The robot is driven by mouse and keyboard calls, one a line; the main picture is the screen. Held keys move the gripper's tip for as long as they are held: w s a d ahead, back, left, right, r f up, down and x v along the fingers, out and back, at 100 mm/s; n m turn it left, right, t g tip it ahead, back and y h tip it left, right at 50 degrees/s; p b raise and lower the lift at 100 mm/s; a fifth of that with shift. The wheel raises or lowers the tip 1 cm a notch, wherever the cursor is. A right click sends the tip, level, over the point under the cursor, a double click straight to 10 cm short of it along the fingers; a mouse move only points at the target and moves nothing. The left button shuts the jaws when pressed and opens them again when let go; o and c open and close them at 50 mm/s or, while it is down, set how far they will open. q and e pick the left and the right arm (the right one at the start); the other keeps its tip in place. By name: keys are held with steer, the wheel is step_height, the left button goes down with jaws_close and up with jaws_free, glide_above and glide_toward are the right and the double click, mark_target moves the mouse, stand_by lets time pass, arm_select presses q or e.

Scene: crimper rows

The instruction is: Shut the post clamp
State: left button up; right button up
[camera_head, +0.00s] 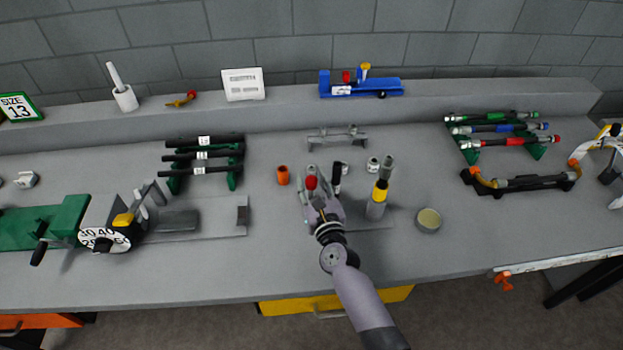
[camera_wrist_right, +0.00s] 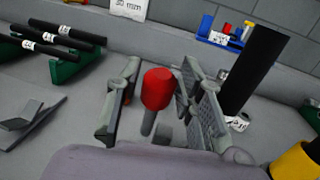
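The red knob (camera_head: 311,183) of a lever stands near the middle of the bench; I take it as the post clamp's handle. It also shows upright on a grey stem in the right wrist view (camera_wrist_right: 158,88). My right gripper (camera_head: 312,178) is open, with a finger on each side of the knob. In the wrist view there is a gap on the left, and the right finger is close; contact cannot be told. A grey post with a yellow band (camera_head: 379,194) stands to the right, its base partly hidden by my arm. My left gripper is not in view.
A black upright handle (camera_head: 337,178) stands just right of the gripper. An orange cup (camera_head: 283,175) is to the left, and a round tin (camera_head: 428,220) is to the right. Racks with black rods (camera_head: 204,156) and coloured rods (camera_head: 505,130) stand farther out.

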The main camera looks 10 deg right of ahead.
steer(key=shift+c, duration=0.5)
jaws_close()
stand_by(0.3)
